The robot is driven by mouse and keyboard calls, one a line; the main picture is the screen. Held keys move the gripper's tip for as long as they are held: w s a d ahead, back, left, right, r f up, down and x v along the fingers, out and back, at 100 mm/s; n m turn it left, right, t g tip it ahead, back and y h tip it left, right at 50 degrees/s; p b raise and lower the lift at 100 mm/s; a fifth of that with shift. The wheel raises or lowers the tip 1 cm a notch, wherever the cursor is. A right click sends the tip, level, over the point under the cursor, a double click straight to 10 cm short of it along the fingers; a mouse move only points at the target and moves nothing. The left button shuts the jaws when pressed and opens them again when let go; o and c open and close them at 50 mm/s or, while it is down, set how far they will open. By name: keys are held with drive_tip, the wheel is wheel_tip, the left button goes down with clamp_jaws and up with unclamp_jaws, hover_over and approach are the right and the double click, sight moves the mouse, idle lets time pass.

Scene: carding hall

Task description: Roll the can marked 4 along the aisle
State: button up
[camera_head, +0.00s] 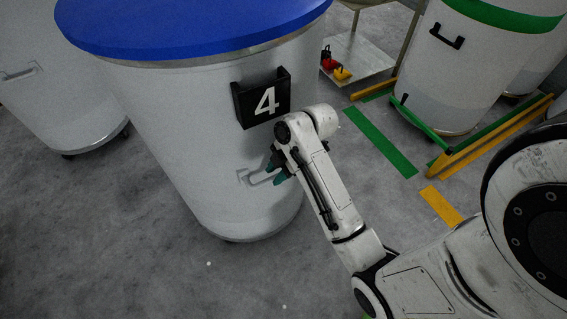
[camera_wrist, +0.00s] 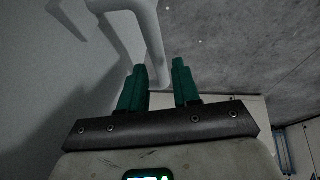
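The can marked 4 (camera_head: 205,130) is a large white can with a blue lid. It stands upright on the floor at the middle left of the head view. A black plate (camera_head: 262,99) on its side bears a white 4. Below the plate is a pale bar handle (camera_head: 258,179), which also shows in the wrist view (camera_wrist: 151,38). My gripper (camera_head: 273,168) is at the right end of this handle. In the wrist view its green fingers (camera_wrist: 160,82) are apart, with the handle bar between them and a small gap at the right finger.
Another white can (camera_head: 50,95) stands close on the left. A green-banded can (camera_head: 455,70) stands at the right behind yellow and green rails (camera_head: 490,137). A low cart (camera_head: 352,62) is behind. Grey floor (camera_head: 130,235) is clear in front and at lower left.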

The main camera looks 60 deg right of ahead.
sight(272, 179)
drive_tip(key=shift+x, duration=2.25)
drive_tip(key=shift+c, duration=0.2)
clamp_jaws()
